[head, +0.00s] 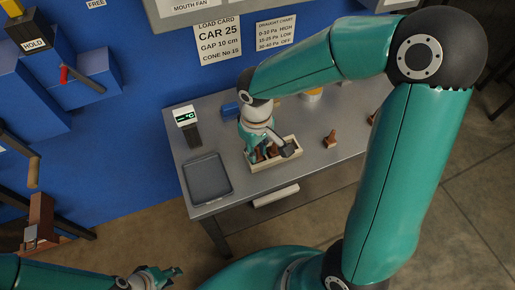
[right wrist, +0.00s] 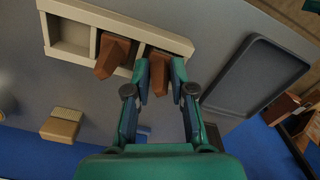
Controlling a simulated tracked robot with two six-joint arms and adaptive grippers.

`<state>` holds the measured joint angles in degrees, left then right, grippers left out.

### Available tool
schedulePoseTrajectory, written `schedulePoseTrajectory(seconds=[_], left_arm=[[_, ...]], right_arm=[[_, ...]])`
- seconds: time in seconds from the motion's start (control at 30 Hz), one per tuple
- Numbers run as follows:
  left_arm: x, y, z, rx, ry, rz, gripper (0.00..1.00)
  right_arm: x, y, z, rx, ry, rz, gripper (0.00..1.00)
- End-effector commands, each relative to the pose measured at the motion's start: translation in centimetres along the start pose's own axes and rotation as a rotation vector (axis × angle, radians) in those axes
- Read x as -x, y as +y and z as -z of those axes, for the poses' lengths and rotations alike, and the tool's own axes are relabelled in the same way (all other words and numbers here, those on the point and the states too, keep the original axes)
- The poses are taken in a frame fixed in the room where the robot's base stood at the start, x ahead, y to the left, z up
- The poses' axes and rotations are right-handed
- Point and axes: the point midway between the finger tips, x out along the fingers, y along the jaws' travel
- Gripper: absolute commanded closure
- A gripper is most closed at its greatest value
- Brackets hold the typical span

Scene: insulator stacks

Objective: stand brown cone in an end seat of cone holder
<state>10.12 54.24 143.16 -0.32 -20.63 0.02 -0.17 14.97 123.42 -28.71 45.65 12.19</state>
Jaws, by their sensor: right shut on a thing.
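The cone holder (head: 251,167) is a pale tray on the grey bench; it also shows at the top of the right wrist view (right wrist: 43,32). Its left compartment there is empty. A brown cone (right wrist: 112,56) stands in the middle one. My right gripper (right wrist: 162,72) is shut on another brown cone (right wrist: 160,66) at the right end compartment. The fingers partly hide this cone, and I cannot tell whether it rests on the floor. In the head view my right gripper (head: 266,153) is over the holder. My left gripper (head: 172,273) is low, away from the bench; its jaw opening is unclear.
A loose brown cone (head: 329,140) stands on the bench right of the holder. A dark grey tray (head: 207,180) lies to the left. A meter with a green display (head: 186,117) and a blue block (head: 231,108) are behind.

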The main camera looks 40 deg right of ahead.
Motion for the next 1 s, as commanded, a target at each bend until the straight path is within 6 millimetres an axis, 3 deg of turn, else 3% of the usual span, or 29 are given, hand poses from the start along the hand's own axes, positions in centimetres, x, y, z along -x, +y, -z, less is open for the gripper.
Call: schedulePoseTrajectory(seconds=[0.23, 0.27, 0.4, 0.8, 1.0], left_arm=[[-0.3, -0.1, 0.0, 0.000, 0.000, 0.000, 0.69], [-0.2, -0.1, 0.0, 0.000, 0.000, 0.000, 0.69], [-0.1, -0.1, 0.0, 0.000, 0.000, 0.000, 0.69], [0.1, 0.0, 0.0, 0.000, 0.000, 0.000, 0.69], [0.3, 0.1, 0.0, 0.000, 0.000, 0.000, 0.69]], right_arm=[[-0.2, 0.0, 0.0, 0.000, 0.001, 0.000, 1.00], [-0.2, 0.0, 0.0, 0.000, 0.001, 0.000, 0.74], [-0.1, 0.0, 0.0, 0.000, 0.001, 0.000, 0.52], [0.4, 0.0, 0.1, -0.001, 0.002, 0.000, 0.52], [3.2, 0.0, 0.1, -0.002, 0.006, -0.001, 0.52]])
